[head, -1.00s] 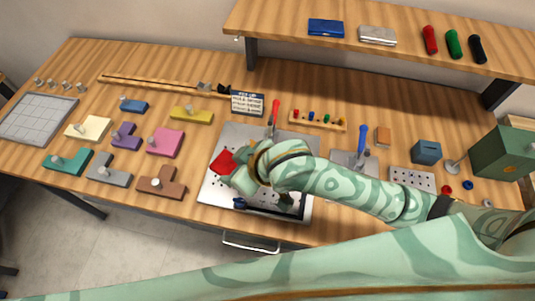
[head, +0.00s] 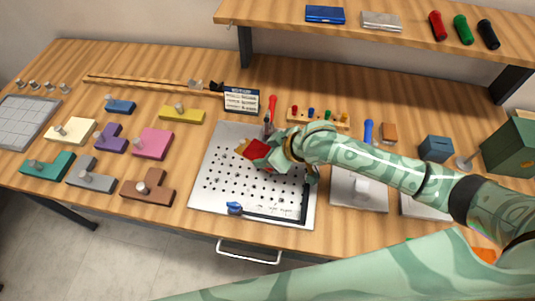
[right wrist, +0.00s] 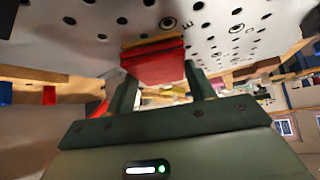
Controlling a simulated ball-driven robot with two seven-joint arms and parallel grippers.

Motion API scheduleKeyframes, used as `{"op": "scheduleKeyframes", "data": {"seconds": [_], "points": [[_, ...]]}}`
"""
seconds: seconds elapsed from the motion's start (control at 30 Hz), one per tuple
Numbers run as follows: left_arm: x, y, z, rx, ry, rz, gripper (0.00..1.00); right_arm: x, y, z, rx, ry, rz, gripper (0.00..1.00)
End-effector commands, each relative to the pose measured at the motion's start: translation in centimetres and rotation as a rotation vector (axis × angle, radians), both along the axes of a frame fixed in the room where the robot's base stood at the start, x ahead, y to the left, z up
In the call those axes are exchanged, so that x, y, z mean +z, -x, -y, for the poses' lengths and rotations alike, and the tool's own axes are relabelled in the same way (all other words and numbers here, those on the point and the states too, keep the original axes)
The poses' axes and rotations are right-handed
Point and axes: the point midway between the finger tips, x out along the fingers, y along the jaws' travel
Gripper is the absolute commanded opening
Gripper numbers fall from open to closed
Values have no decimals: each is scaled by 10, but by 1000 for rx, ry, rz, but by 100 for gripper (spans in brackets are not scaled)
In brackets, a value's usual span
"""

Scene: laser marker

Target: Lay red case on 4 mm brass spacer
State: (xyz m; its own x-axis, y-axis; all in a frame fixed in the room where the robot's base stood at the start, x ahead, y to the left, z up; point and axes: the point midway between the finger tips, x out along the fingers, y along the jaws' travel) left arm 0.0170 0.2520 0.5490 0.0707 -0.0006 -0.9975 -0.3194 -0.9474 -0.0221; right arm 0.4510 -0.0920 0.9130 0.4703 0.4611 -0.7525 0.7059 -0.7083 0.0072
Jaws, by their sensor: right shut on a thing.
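The red case (head: 252,148) is over the back part of the perforated plate (head: 215,197). My right gripper (head: 268,155) is shut on it, reaching in from the right. In the right wrist view the red case (right wrist: 153,68) sits between the two fingers, close to the holed plate (right wrist: 225,30). A thin brass-yellow strip (right wrist: 152,43), likely the brass spacer, shows between the case and the plate. I cannot tell whether case and strip touch. My left gripper is not in view.
A black angled fence (head: 306,203) and a blue clamp (head: 234,208) are at the plate's front. A red-handled tool (head: 272,105) and a small sign (head: 241,101) stand behind it. Coloured blocks, such as a pink one (head: 152,144), lie left. The plate's front middle is clear.

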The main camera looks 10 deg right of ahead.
Motion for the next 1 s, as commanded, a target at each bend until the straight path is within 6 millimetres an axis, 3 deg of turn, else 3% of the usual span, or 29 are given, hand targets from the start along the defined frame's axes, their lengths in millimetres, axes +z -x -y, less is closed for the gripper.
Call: {"op": "scheduleKeyframes", "data": {"seconds": [0.33,0.37,0.4,0.43,0.77,1.0], "points": [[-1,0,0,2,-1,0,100,-4,0,0,-1,-1,2,27],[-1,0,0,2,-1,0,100,-5,0,0,-1,0,1,59],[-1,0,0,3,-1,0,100,-4,0,0,-1,-1,2,70],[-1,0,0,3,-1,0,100,-4,0,0,0,0,2,76],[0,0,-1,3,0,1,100,-1,0,0,0,0,2,76],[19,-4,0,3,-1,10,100,36,21,21,1,1,4,76]]}}
